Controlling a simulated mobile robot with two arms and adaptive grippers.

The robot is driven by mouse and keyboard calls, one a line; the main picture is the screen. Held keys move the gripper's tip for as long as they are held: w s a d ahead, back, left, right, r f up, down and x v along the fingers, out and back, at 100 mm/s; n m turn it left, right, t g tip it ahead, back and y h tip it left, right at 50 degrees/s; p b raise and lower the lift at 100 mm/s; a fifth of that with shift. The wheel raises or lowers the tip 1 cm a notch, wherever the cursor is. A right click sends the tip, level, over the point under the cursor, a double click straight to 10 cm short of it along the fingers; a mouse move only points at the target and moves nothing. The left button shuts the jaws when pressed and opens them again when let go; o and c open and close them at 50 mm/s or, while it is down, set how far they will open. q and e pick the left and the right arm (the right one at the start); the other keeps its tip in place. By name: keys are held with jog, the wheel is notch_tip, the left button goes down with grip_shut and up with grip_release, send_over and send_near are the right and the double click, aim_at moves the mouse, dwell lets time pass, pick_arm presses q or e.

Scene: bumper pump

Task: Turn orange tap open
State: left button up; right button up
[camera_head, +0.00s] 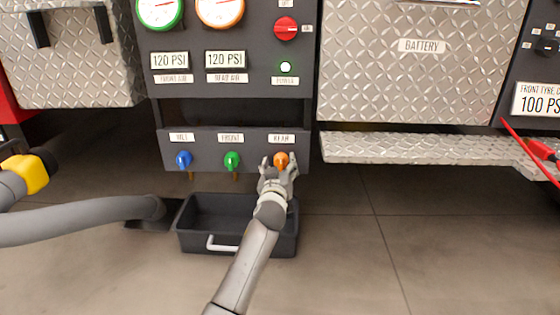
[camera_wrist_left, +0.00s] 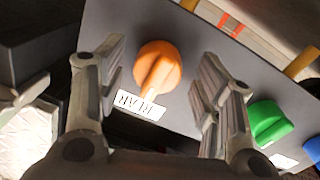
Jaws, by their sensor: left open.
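The orange tap (camera_head: 281,159) sits under the REAR label at the right end of the lower panel (camera_head: 205,141). My left gripper (camera_head: 279,165) is open right in front of it. In the left wrist view the orange tap (camera_wrist_left: 158,68) shows between the two spread fingers of my left gripper (camera_wrist_left: 162,85), nearer the left finger, with no finger visibly touching it. The green tap (camera_head: 232,160) and blue tap (camera_head: 184,159) stand to its left in the head view. The green tap (camera_wrist_left: 268,122) is just outside the right finger in the wrist view. My right gripper is not in view.
A black tray (camera_head: 190,240) with a white handle stands on the floor below the taps. A grey hose (camera_head: 80,221) lies at left. A diamond-plate ledge (camera_head: 420,148) juts out right of the panel. A red knob (camera_head: 286,28) and gauges are above.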

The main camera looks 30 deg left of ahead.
pick_arm(q)
jog(key=shift+w+a, duration=0.15)
jog(key=shift+w, duration=0.25)
jog(key=shift+c, duration=0.2)
